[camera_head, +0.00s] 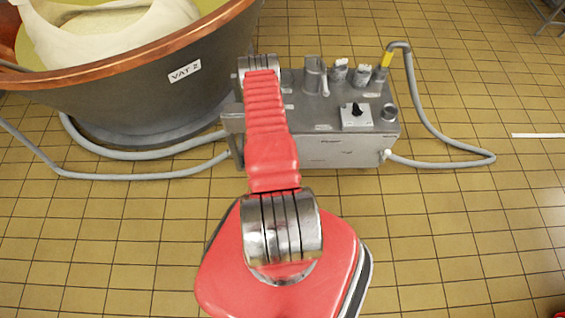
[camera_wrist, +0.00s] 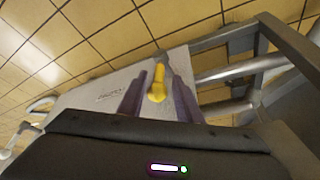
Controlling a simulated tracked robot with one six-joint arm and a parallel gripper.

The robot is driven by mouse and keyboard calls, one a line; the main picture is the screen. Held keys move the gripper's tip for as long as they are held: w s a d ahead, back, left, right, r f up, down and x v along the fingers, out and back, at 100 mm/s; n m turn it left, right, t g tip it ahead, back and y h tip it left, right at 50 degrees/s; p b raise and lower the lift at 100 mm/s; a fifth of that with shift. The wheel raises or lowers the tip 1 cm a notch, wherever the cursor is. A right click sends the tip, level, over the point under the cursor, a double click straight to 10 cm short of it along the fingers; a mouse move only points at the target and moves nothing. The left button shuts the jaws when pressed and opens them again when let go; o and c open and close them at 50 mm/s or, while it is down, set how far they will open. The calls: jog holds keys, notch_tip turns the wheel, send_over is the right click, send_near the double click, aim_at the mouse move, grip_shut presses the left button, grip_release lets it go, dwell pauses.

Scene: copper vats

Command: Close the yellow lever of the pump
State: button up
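The pump (camera_head: 335,150) is a grey metal box standing on the tiled floor beside the vat. Its yellow lever (camera_wrist: 157,84) shows in the wrist view, against the grey face of the pump (camera_wrist: 112,98). My gripper (camera_wrist: 159,92) is open, with one dark finger to the left of the lever and one to the right. The lever appears between the fingers with gaps on both sides; I cannot tell how deep it lies between them. In the head view my red arm covers the left part of the pump, and the lever and my gripper are hidden.
A copper-rimmed vat (camera_head: 140,95) labelled VAT 2 stands left of the pump. Grey hoses (camera_head: 140,176) run along the floor, and another hose (camera_head: 425,105) with a yellow collar loops at the right. Metal pipes (camera_wrist: 235,66) lie right of the lever. Tiled floor in front is clear.

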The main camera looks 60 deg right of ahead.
jog(key=shift+d+f, duration=0.25)
jog(key=shift+f, duration=0.35)
jog(key=shift+w, duration=0.1)
grip_shut()
jog(key=shift+w+d+r, duration=0.1)
jog(key=shift+d, duration=0.15)
